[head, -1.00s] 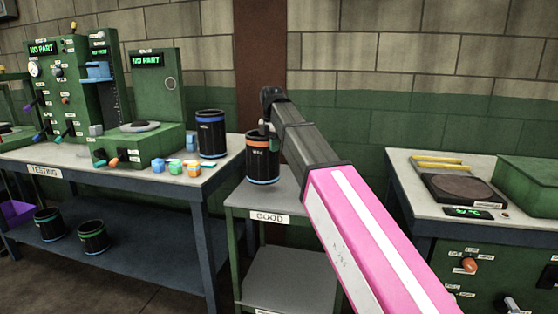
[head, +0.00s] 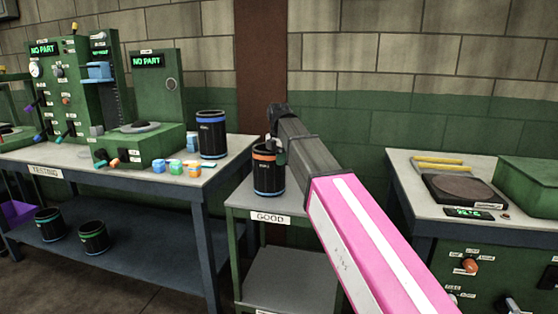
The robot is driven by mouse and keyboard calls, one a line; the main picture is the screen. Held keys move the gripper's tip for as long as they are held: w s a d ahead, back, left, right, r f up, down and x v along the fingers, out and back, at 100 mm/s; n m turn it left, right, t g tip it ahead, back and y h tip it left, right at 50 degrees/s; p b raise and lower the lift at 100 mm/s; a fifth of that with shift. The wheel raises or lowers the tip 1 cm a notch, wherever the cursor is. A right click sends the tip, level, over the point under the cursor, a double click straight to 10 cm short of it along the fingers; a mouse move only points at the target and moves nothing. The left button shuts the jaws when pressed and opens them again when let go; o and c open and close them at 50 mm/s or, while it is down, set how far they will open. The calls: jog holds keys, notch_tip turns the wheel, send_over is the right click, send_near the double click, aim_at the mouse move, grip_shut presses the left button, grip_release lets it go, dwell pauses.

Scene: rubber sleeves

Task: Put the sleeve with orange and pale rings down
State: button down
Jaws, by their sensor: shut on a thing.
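The sleeve with orange and pale rings (head: 268,176) is a black cylinder with an orange band at its top and a pale bluish band at its base. It is upright at the top of the stand labelled GOOD (head: 245,203). Its base looks at or very close to the stand's surface; I cannot tell whether it touches. My gripper (head: 277,146) is shut on the sleeve's upper rim at its right side. My arm hides part of the sleeve's right side and the fingertips are mostly hidden.
The testing bench (head: 100,187) at left carries a blue-ringed sleeve (head: 212,135), small coloured blocks (head: 175,166) and green machines (head: 145,100). Green-ringed sleeves (head: 93,237) are on its lower shelf. Another bench (head: 420,182) with a scale (head: 462,190) stands at right.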

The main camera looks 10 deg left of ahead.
jog(key=c, duration=1.2)
grip_release()
notch_tip(320, 180, up, 12)
jog(key=shift+r, duration=0.1)
